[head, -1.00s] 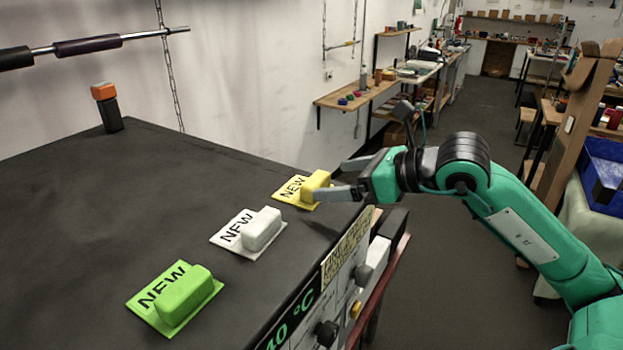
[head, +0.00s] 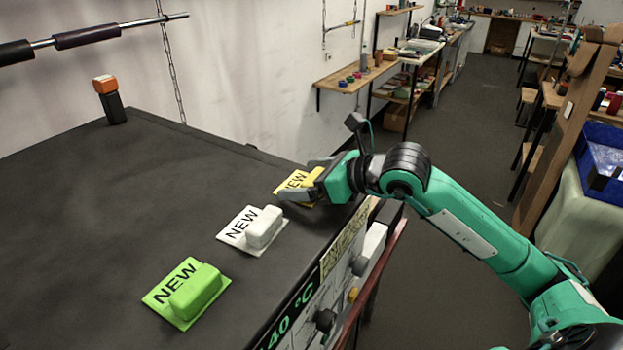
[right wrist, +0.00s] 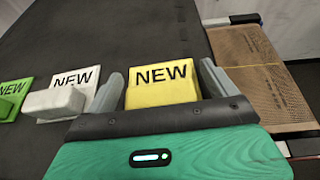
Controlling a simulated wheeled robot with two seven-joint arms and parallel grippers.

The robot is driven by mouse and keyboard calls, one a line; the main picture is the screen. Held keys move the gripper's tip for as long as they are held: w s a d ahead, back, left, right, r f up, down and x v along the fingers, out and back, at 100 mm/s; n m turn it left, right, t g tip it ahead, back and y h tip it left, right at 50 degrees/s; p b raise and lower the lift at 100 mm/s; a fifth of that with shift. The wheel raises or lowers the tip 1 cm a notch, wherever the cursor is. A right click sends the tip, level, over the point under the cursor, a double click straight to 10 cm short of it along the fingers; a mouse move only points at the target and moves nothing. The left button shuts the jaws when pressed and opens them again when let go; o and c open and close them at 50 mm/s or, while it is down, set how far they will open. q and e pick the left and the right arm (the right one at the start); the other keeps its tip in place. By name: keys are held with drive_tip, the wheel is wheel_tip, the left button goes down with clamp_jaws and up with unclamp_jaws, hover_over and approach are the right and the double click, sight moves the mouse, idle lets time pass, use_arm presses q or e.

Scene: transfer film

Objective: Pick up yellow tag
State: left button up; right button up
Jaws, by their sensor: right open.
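The yellow tag (head: 297,180) lies on the dark table top, near its right edge, with the word NEW on it and a raised yellow block. In the right wrist view the yellow tag (right wrist: 162,80) lies between the two fingers of my right gripper (right wrist: 162,88). The fingers are apart, one on each side of it, with gaps showing. In the head view my right gripper (head: 302,183) is open over the tag and hides most of its block. I cannot tell whether the fingers touch the table. My left gripper is not in view.
A white tag (head: 252,228) and a green tag (head: 186,291) with similar blocks lie in a row on the table (head: 130,200). An orange-topped black post (head: 109,99) stands at the back left.

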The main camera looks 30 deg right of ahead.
drive_tip(key=c, duration=1)
drive_tip(key=shift+c, duration=0.3)
drive_tip(key=shift+r, duration=0.1)
